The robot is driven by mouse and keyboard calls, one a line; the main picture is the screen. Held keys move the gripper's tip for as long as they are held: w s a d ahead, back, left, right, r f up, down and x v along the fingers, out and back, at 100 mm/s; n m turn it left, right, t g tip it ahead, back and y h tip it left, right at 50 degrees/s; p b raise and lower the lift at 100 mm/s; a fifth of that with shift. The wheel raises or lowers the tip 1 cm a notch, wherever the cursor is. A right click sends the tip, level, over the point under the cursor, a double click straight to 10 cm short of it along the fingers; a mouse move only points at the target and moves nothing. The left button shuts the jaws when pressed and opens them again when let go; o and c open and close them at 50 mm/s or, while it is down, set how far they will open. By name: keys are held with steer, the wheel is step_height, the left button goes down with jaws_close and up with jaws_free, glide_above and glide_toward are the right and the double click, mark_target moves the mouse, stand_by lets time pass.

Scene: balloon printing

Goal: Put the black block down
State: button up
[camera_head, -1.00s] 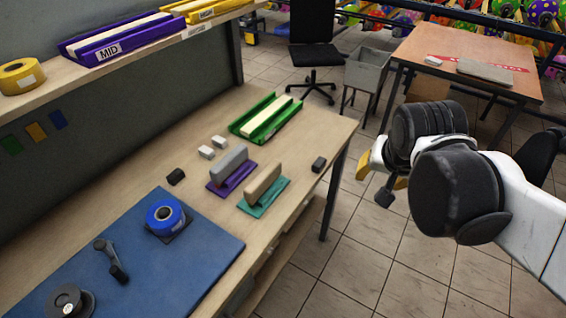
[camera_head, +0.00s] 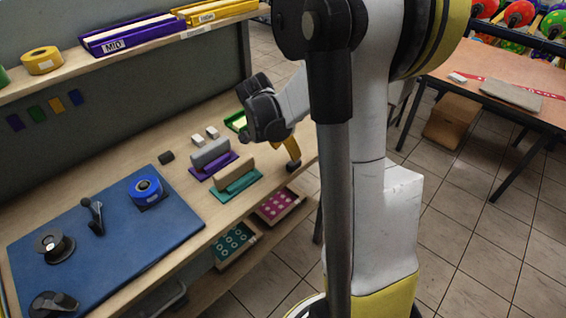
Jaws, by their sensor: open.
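One small black block (camera_head: 166,157) lies on the wooden bench (camera_head: 185,130) behind the blue mat. A second dark piece (camera_head: 293,166) shows at the bench's right edge, just under the yellow finger of my gripper (camera_head: 286,152). It looks like the other black block, but a fingertip pad may be mixed in with it. My gripper is open over the right end of the bench, pointing down. My black wrist hides much of it, and I cannot tell whether it touches the dark piece.
Purple and teal stamps (camera_head: 236,182) stand left of my gripper, with two white blocks (camera_head: 205,136) behind. A green tray (camera_head: 236,121) is partly hidden by my wrist. The blue mat (camera_head: 120,240) holds a tape roll. Open drawers (camera_head: 236,246) sit below the bench edge.

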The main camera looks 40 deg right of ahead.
mark_target(292, 163)
steer(key=b+x, duration=0.3)
steer(key=x, duration=0.6)
steer(key=shift+s+a+f+b, duration=0.1)
steer(key=shift+a+b, duration=0.1)
steer(key=shift+b, duration=0.15)
jaws_close()
